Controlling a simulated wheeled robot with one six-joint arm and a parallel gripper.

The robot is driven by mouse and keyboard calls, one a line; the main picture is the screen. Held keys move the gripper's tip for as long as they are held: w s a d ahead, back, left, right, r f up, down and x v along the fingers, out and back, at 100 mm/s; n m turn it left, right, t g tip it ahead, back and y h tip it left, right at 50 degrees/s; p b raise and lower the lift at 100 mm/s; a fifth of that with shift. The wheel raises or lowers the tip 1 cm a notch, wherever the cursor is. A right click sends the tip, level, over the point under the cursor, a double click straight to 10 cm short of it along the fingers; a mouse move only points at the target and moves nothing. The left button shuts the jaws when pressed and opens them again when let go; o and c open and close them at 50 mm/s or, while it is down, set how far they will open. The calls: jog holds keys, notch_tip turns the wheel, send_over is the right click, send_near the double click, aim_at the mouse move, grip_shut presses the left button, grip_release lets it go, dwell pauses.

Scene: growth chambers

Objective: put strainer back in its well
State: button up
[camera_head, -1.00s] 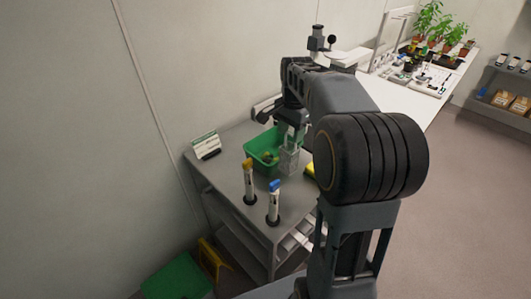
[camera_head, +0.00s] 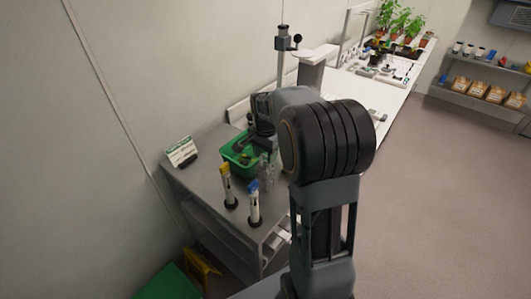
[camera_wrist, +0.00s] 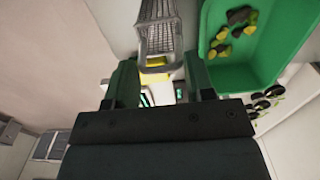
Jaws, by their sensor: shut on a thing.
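The strainer (camera_wrist: 158,30) is a grey wire-mesh basket. My gripper (camera_wrist: 160,72) is shut on its handle end in the wrist view, and the mesh part extends beyond the fingertips. In the head view the strainer (camera_head: 266,174) shows as a pale grey shape beside the green tub, in front of my arm; my fingers are mostly hidden there. I cannot make out its well in either view.
A grey metal cart (camera_head: 205,183) carries a green tub (camera_head: 229,172) with dark and yellow-green bits, a yellow-capped tube (camera_head: 227,187), a blue-capped tube (camera_head: 254,206) and a sign card (camera_head: 182,152). A long white bench (camera_head: 385,97) stands beyond. Open floor lies to the right.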

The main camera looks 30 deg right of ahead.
jog(key=shift+f, duration=0.2)
jog(key=o, duration=1)
